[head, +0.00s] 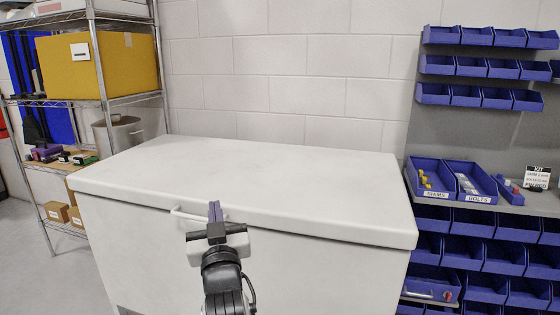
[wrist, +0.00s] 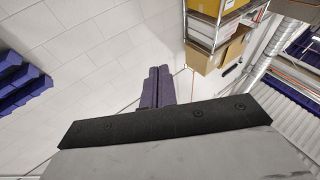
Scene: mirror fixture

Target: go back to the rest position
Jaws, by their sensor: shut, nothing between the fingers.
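My gripper (head: 215,211) is in the lower middle of the head view, in front of the white chest freezer (head: 250,178) and near its handle (head: 180,214). Its two purple fingers are together with nothing between them. In the wrist view my gripper (wrist: 158,70) is also shut and empty, with the white block wall beyond it. The freezer lid is closed. I cannot tell from the head view how far the fingers are from the handle.
A wire shelf (head: 128,97) with a yellow box (head: 98,66) stands at the left. At the right is a rack with several blue bins (head: 468,222), some holding small parts. The freezer top is bare. Grey floor (head: 30,245) shows at the lower left.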

